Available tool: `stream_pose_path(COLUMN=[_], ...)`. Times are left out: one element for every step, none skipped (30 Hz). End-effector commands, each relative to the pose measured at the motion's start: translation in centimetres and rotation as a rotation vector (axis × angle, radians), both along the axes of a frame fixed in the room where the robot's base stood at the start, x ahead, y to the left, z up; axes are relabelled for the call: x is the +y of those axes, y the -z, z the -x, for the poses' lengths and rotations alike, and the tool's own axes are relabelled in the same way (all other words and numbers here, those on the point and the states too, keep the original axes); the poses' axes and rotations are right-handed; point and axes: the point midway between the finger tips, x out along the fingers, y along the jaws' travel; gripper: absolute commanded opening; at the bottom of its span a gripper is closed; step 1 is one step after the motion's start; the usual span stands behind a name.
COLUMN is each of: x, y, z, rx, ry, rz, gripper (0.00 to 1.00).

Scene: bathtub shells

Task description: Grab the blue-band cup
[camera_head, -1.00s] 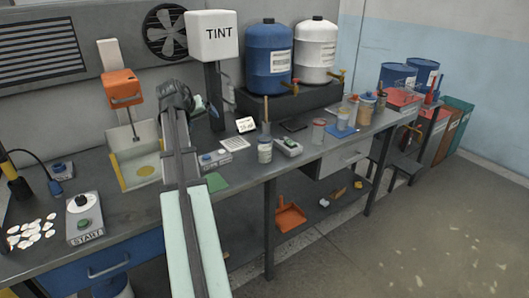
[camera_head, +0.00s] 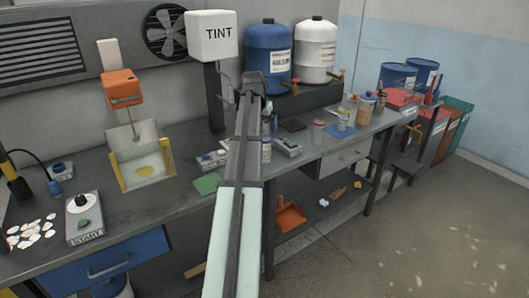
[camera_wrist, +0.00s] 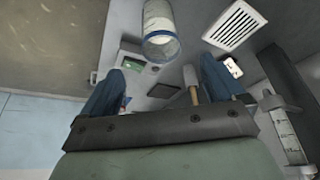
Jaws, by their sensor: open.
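The blue-band cup (camera_wrist: 160,30) is a pale, see-through cylinder with a blue band near one end. It sits at the top centre of the wrist view, beyond the gap between my fingers and apart from them. In the head view the cup (camera_head: 266,151) stands on the bench, partly hidden behind my arm. My gripper (camera_wrist: 162,85) is open, with its blue fingers at left and right in the wrist view. In the head view my gripper (camera_head: 252,88) is seen from behind and its fingers are hidden. A wooden stick (camera_wrist: 191,83) shows close to the right finger; I cannot tell whether they touch.
The TINT post (camera_head: 214,95) rises left of my arm. Blue (camera_head: 268,55) and white (camera_head: 315,50) tanks stand behind. Jars (camera_head: 366,108) are farther right.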

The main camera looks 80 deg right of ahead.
Motion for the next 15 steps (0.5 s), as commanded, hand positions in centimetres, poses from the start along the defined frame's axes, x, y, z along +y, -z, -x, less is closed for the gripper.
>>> stream_pose_path(x=[-0.3,-0.5,-0.8,-1.0,-1.1,-1.4,-1.5,-1.7,-1.8,-1.9,-2.0,-2.1,-2.2,-2.2,-2.3], y=[0.9,1.4,2.0,2.5,2.9,3.4,3.8,4.2,4.6,4.8,5.0,5.2,5.4,5.5,5.6], z=[0.1,0.1,0.1,0.1,0.2,0.2,0.2,0.2,0.2,0.3,0.3,0.3,0.3,0.3,0.3], rx=[0.001,0.001,0.001,0.001,0.001,0.001,0.001,0.001,0.001,0.001,0.001,0.001,0.002,0.002,0.002], ry=[0.0,0.0,-0.001,-0.001,-0.001,-0.001,-0.001,-0.001,-0.001,-0.001,-0.001,-0.001,-0.001,-0.001,-0.001], rz=[-0.002,-0.001,-0.001,-0.002,-0.002,-0.001,0.0,0.0,-0.001,0.0,0.0,0.001,0.001,0.001,0.002], gripper=[0.95,0.95,0.95,0.95,0.95,0.95,0.95,0.95,0.95,0.95,0.95,0.95,0.95,0.95,0.95])
